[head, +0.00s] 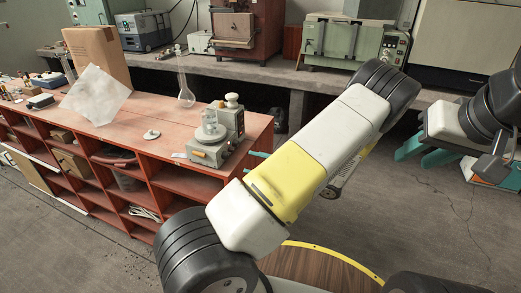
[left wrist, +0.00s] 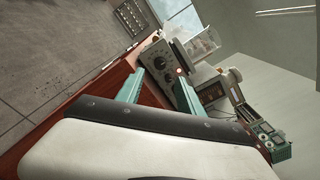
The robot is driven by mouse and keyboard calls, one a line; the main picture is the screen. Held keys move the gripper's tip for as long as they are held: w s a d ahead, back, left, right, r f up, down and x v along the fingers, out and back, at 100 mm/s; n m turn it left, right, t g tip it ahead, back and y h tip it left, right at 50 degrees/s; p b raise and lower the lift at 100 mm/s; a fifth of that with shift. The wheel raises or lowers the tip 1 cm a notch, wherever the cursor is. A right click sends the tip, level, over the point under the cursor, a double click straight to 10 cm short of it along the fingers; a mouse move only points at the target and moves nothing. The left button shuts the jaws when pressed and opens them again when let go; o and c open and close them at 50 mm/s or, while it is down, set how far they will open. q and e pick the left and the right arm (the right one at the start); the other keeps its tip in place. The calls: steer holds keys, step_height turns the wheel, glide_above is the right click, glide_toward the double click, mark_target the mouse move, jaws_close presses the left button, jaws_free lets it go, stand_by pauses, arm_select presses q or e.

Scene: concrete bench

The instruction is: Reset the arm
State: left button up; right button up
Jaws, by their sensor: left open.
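My left arm crosses the middle of the head view and hides most of my left gripper. Only teal fingertips (head: 258,154) show past the arm's left edge, beside the red bench. In the left wrist view the left gripper (left wrist: 152,84) is open, its two teal fingers apart with nothing between them. Beyond the fingers is a grey instrument with a dial (left wrist: 155,60); I cannot tell whether they touch it. My right gripper (head: 425,153) is at the right of the head view, over the floor, its teal fingers apart and apparently empty.
The red bench (head: 130,128) holds a green-grey apparatus (head: 216,140) near its right end, a flask (head: 185,90), a cardboard box (head: 98,55) and a paper sheet (head: 95,95). A concrete bench (head: 260,73) with equipment runs along the back. Floor at right is mostly free.

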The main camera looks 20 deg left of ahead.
stand_by(0.3)
arm_select(q)
steer(key=s+d+r+n+t+h, duration=0.1)
steer(key=s+d+r+n+h, duration=0.1)
steer(key=s+r+h, duration=0.4)
steer(key=s+d+r+n+t+h, duration=0.2)
steer(key=s+d+r+n+h, duration=0.1)
steer(key=r+h, duration=0.4)
steer(key=s+d+r+n+t+h, duration=0.1)
steer(key=s+d+r+n+h, duration=0.2)
steer(key=s+r+h, duration=0.4)
step_height(320, 180, up, 5)
steer(key=shift+s+d+n+t, duration=0.25)
steer(key=shift+s+n+t, duration=0.05)
steer(key=shift+s+n, duration=0.55)
stand_by(1.7)
